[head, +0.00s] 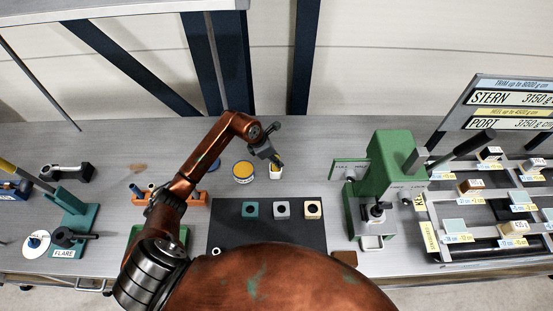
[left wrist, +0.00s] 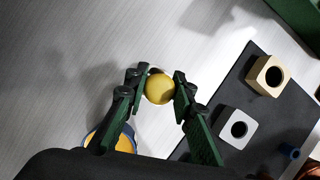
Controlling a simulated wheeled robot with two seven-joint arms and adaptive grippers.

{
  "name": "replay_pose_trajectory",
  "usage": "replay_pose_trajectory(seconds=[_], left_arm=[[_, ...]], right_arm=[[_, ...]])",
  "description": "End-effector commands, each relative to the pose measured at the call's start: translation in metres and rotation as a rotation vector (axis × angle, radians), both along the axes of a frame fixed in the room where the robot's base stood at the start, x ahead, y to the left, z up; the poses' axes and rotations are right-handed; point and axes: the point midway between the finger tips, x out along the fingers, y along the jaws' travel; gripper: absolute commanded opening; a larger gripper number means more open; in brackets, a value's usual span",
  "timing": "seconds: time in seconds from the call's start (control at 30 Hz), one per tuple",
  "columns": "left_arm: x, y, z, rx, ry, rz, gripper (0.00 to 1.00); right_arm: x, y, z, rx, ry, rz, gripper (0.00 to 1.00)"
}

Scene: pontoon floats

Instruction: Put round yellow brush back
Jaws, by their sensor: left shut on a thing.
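The round yellow brush (left wrist: 159,88) shows in the left wrist view as a yellow disc between the fingertips of my left gripper (left wrist: 158,78). My left gripper is shut on it. In the head view my left gripper (head: 272,158) reaches down over a small white cup (head: 275,174) with yellow showing at its top. In the wrist view a pale edge shows around the yellow disc. I cannot tell whether the brush is inside the cup or just above it. My right gripper is not in view.
A blue-rimmed yellow tin (head: 243,173) stands just left of the cup. A dark mat (head: 268,235) with several holed blocks lies in front. A green press (head: 383,180) stands to the right and an orange rack (head: 195,198) to the left. The bench behind the cup is clear.

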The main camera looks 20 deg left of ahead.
Motion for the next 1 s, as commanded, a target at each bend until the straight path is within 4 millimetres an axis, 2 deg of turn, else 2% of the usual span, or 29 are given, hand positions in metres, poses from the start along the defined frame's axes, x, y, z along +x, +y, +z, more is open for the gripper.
replay_pose_trajectory(seconds=[0.03,0.07,0.3,0.67,0.77,1.0], left_arm=[[0.000,0.000,-0.002,0.002,0.000,-0.001,0.03],[0.000,0.000,-0.003,0.001,0.000,-0.001,0.24],[0.000,0.000,-0.001,0.001,0.001,0.000,0.40],[0.000,0.000,0.003,-0.001,-0.001,0.000,0.41],[-0.003,0.005,0.012,0.003,-0.001,-0.001,0.41],[-0.018,0.018,0.058,0.006,-0.004,0.000,0.41]], right_arm=[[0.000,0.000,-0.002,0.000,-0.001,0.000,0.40],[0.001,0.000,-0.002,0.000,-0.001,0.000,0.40],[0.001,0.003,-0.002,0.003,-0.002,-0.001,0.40],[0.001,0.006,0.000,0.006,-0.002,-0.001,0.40],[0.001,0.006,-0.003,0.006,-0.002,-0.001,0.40],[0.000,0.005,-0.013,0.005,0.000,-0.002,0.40]])
